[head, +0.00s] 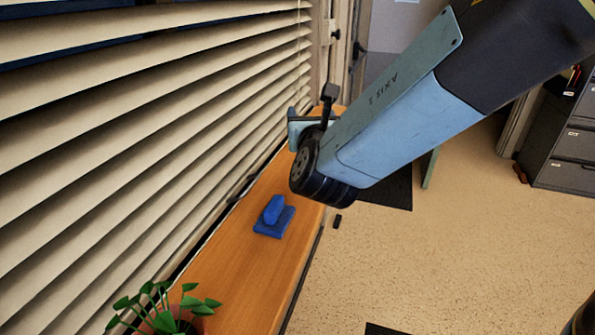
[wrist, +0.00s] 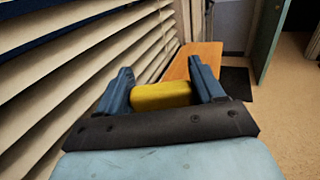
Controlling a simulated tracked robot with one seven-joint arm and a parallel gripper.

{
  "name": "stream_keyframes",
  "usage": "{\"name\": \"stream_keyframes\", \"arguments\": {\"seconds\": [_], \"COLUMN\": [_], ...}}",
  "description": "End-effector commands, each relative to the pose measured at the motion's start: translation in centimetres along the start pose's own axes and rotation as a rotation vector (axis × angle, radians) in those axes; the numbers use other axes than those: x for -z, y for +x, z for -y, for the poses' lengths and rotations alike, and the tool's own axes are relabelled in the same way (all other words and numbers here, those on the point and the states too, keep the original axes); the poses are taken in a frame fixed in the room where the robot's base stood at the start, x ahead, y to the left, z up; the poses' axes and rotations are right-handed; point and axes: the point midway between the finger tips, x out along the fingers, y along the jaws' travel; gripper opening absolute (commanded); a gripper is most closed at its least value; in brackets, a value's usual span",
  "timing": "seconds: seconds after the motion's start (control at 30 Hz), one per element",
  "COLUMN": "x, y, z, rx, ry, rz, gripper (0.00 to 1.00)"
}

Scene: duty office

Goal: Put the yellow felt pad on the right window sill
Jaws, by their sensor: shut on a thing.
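The yellow felt pad (wrist: 161,95) is between the two blue fingers of my gripper (wrist: 163,88) in the wrist view, and the gripper is shut on it. A wooden window sill (head: 238,262) runs along under the blinds in the head view. Its far end (wrist: 200,62) shows beyond my gripper in the wrist view. My gripper is over or near the far part of this sill; its height above the wood cannot be told.
A blue object (head: 273,211) lies on a blue cloth-like piece (head: 276,227) mid-sill. A potted plant (head: 168,308) stands at the near end. Slatted blinds (head: 130,130) border the sill on the left. Bare wood shows between plant and blue objects. Dark cabinets (head: 565,140) stand right.

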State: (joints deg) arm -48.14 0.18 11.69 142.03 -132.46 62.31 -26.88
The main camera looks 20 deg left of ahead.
Motion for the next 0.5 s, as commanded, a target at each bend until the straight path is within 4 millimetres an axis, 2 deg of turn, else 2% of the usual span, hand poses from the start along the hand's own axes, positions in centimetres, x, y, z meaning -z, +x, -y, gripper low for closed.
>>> {"name": "stream_keyframes", "arguments": {"seconds": [0.4, 0.5], "x": [3.5, 4.8], "y": [8.0, 9.3], "z": [1.7, 1.9], "rx": [0.021, 0.020], "ry": [-0.002, -0.003], "rz": [-0.002, -0.003], "gripper": [0.37, 0.37]}}
